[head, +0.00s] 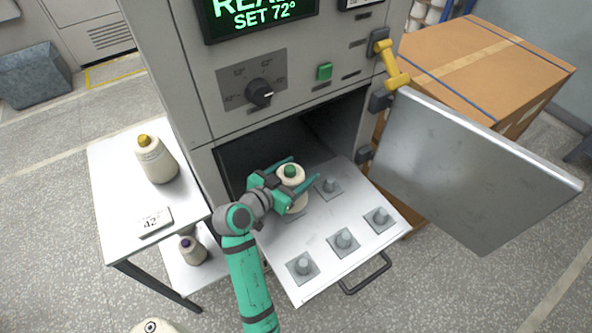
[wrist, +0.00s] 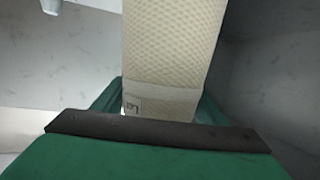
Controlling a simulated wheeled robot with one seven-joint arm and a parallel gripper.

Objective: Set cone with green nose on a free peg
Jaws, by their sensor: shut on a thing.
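The cone with the green nose (head: 291,184) is cream-coloured and stands roughly upright at the back left of the pulled-out metal tray (head: 325,213). My gripper (head: 298,182) is shut on it, with a teal finger on each side. In the wrist view the cone's cream textured side (wrist: 172,45) fills the middle, with a small printed label near the fingers. Several pegs on square plates show bare, such as the back peg (head: 329,185), the right peg (head: 380,216), the middle peg (head: 344,239) and the front peg (head: 303,265). The cone's base is partly hidden, so I cannot tell if it sits on a peg.
A side table (head: 107,190) at left holds a yellow-nosed cone (head: 156,160) and a card reading 42. A purple-nosed cone (head: 192,250) is on its lower shelf. The open oven door (head: 470,170) stands right of the tray. A cardboard box (head: 480,65) is behind it.

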